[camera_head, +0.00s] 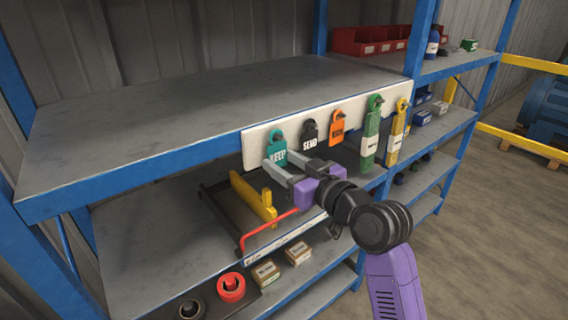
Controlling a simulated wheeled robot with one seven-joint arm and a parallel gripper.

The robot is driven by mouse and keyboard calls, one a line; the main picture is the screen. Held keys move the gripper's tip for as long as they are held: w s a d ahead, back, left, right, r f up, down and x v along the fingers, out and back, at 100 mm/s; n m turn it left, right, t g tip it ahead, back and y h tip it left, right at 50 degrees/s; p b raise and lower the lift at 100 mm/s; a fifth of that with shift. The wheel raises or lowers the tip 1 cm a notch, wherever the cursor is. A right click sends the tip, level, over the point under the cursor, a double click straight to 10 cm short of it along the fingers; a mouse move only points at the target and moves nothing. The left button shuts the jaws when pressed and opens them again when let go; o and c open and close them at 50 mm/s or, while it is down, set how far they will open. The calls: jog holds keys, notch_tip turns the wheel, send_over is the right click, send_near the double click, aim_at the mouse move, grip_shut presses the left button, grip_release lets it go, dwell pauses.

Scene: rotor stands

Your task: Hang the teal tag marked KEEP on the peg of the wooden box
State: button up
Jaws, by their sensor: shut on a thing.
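The teal tag (277,146) has white lettering, partly covered by my gripper's fingers. It is at the left end of a white strip (257,132) on the shelf's front edge, with its top at a dark peg. I cannot tell whether it still hangs on that peg. My gripper (276,162) reaches in from the right and is shut on the teal tag's lower part. I cannot make out a wooden box with a peg in this view.
A black SEND tag (309,137), an orange tag (337,127), a green tag (371,130) and a yellow tag (397,131) hang to the right. Below are a yellow bar (251,198), a red rod (270,222) and small boxes (265,271). The upper shelf (200,115) is bare.

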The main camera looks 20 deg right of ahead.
jog(key=shift+r, duration=0.2)
jog(key=shift+r+p+v, duration=0.2)
jog(key=shift+p+v, duration=0.1)
jog(key=shift+v, duration=1.15)
jog(key=shift+r+p+v, duration=0.2)
jog(key=shift+p+v, duration=0.05)
jog(key=shift+v, duration=1.15)
